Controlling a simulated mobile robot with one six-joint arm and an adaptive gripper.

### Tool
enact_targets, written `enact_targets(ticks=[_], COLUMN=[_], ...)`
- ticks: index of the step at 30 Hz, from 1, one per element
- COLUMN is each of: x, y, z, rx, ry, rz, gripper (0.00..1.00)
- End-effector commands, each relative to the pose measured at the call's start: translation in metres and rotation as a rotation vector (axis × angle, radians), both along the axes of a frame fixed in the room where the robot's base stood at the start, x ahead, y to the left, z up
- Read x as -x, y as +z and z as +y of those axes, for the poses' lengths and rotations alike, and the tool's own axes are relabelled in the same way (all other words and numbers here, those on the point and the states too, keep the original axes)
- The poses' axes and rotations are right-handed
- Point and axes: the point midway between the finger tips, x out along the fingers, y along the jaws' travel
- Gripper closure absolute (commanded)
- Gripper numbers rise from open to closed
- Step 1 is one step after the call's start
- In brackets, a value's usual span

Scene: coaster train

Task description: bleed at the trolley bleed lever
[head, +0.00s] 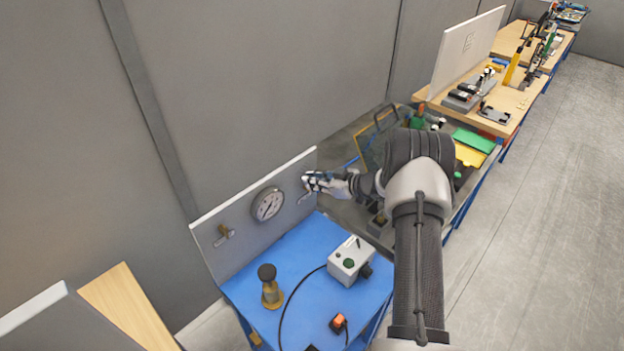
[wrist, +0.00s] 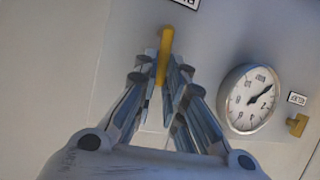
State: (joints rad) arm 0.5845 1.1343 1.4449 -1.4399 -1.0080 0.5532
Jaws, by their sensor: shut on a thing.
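My gripper (head: 312,182) reaches the right end of the grey upright panel (head: 294,222) on the blue trolley (head: 308,258) in the head view. In the wrist view my gripper (wrist: 164,85) is shut on a yellow lever (wrist: 166,42), with a finger on either side of it. The lever's upper end shows beyond the fingertips; its lower part is hidden between the fingers. In the head view the gripper mostly hides this lever. A label plate (wrist: 186,3) above it is cut off, so I cannot read it.
A round gauge (head: 268,204) is mounted left of my gripper, with a brass valve handle (head: 225,235) further left. On the trolley top are a grey control box (head: 350,261) with a cable, a brass piece with a black knob (head: 270,287) and an orange switch (head: 339,321). Cluttered benches stand behind.

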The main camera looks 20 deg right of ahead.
Motion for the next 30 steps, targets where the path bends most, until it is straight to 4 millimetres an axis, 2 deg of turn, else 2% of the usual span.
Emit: enact_targets(ticks=[21, 22, 30], x=[-0.0024, -0.0024, -0.0018], y=[0.0008, 0.0008, 0.0002], z=[-0.0033, -0.0033, -0.0033], rx=[-0.067, -0.067, -0.066], ry=[0.0, 0.0, 0.0], rz=[0.024, 0.024, 0.026], gripper=[1.0, 0.87, 0.69])
